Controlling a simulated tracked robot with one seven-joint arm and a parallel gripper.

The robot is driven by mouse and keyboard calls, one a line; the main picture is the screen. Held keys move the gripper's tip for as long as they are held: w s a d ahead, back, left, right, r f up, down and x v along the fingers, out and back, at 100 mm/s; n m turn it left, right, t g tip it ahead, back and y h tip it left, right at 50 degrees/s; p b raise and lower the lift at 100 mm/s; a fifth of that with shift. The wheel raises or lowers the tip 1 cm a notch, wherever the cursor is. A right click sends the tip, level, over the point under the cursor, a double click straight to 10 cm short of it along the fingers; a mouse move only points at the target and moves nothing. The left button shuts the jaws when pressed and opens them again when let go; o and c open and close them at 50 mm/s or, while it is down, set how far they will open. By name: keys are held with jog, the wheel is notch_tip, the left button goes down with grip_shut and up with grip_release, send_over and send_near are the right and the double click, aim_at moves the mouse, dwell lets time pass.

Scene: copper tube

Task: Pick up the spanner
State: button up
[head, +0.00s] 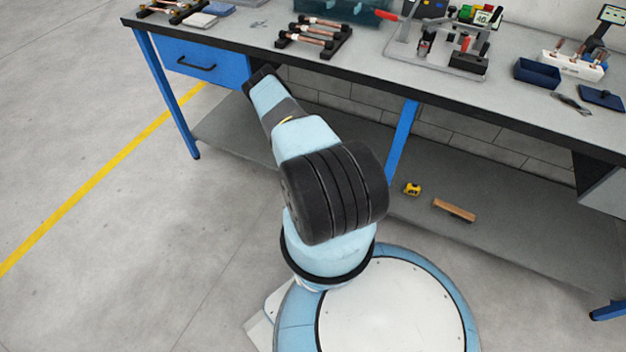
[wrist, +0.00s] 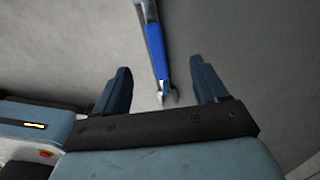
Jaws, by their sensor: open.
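The spanner (wrist: 156,48) shows in the wrist view, with a blue handle and a silver open jaw at its near end. Its far end runs out of the top of the picture. It lies on a grey surface, nearly in line with my gripper. My gripper (wrist: 160,66) is open, with one dark finger on each side of the spanner and a gap to both. I cannot make out the spanner clearly there.
The grey workbench (head: 350,66) carries a rack of copper tubes (head: 315,38) right of my gripper.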

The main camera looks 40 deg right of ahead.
jog(key=f, duration=0.3)
jog(key=shift+s+f, duration=0.2)
jog(key=shift+f, duration=0.9)
jog(key=c, duration=1.3)
jog(key=shift+c, duration=0.2)
jog(key=shift+w+r, duration=0.1)
jog(key=shift+r, duration=0.05)
